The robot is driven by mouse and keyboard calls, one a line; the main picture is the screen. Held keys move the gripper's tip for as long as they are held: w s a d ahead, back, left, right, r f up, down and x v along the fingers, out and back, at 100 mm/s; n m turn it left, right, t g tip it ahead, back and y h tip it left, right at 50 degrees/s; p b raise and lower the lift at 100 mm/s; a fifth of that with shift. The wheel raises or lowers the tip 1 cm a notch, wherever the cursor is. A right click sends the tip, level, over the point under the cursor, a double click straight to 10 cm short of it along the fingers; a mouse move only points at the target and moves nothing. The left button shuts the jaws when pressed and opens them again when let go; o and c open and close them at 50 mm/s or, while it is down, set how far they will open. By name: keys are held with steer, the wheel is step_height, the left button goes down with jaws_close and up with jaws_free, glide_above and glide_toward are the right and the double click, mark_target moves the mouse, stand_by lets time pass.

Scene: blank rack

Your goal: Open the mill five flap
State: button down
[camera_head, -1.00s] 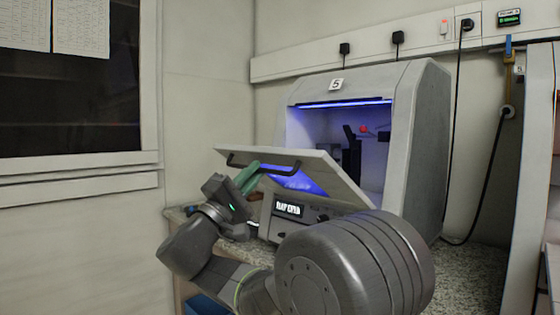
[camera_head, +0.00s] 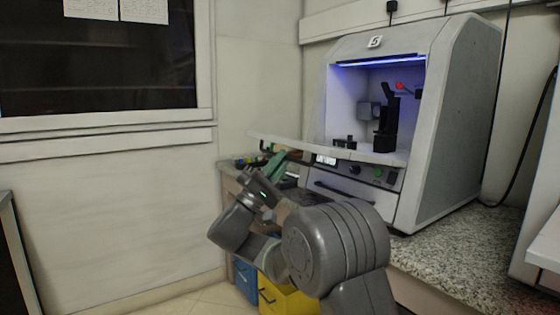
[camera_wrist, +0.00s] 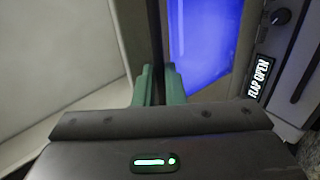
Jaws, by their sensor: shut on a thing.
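The mill (camera_head: 460,110) is a grey cabinet marked 5, standing on the counter with a blue-lit chamber. Its flap (camera_head: 375,155) is swung down to about level in front of the chamber. My gripper (camera_head: 274,165) has green fingers and is shut on the flap's dark handle (camera_head: 296,157) below the flap. In the wrist view the fingers of my gripper (camera_wrist: 158,88) close around a dark bar. A display (camera_wrist: 259,80) there reads "FLAP OPEN". My gripper and arm hide part of the mill's lower front.
Inside the chamber stands a black fixture (camera_head: 387,125) with a red knob. The speckled counter (camera_head: 465,245) is clear at right. Below are a yellow bin (camera_head: 285,299) and a blue bin (camera_head: 245,280). A dark window (camera_head: 90,65) is at left.

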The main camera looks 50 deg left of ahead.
steer(key=shift+w+f, duration=0.25)
steer(key=shift+w, duration=0.3)
steer(key=c, duration=1.7)
jaws_free()
steer(key=shift+w, duration=0.15)
steer(key=shift+o, duration=0.9)
steer(key=shift+w+f+h, duration=0.1)
steer(key=shift+w+h, duration=0.15)
steer(key=shift+h, duration=0.05)
steer(key=shift+s, duration=0.2)
steer(key=shift+s, duration=0.1)
steer(key=d+p+v, duration=0.1)
steer(key=p+v, duration=0.1)
steer(key=v, duration=1.1)
steer(key=shift+s+a, duration=0.3)
steer(key=shift+a, duration=0.15)
